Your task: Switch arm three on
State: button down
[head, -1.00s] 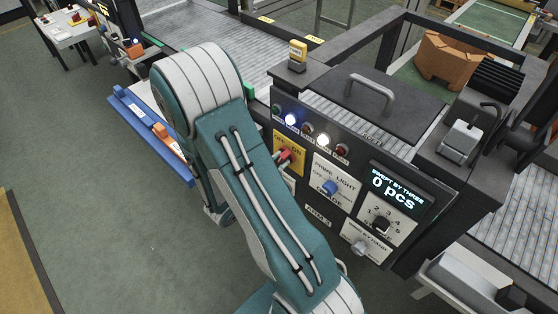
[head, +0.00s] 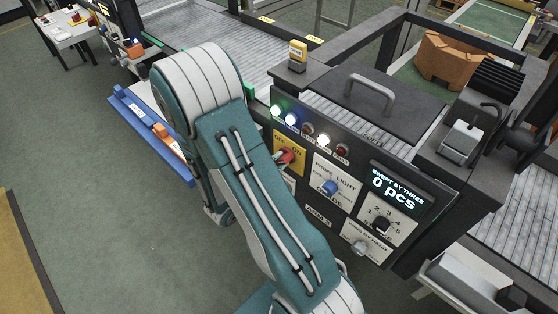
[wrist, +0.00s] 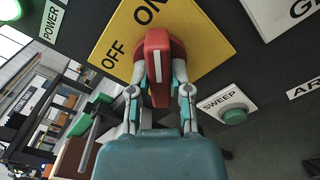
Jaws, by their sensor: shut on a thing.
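The red switch handle (wrist: 157,62) with a white stripe sits on a yellow plate (wrist: 190,38) marked OFF and ON. Its upper end points roughly towards ON in the wrist view. My gripper (wrist: 160,82) is shut on the handle, one finger on each side. An ARM 3 label (head: 318,215) is lower on the panel.
A green sweep button (wrist: 233,116) is close right of my gripper in the wrist view. Open floor lies left of my arm.

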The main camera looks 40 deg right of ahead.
jog(key=shift+f, duration=0.1)
jog(key=c, duration=0.6)
grip_release()
jog(key=shift+o, duration=0.2)
jog(key=a, duration=1.2)
jog(key=shift+s, duration=0.4)
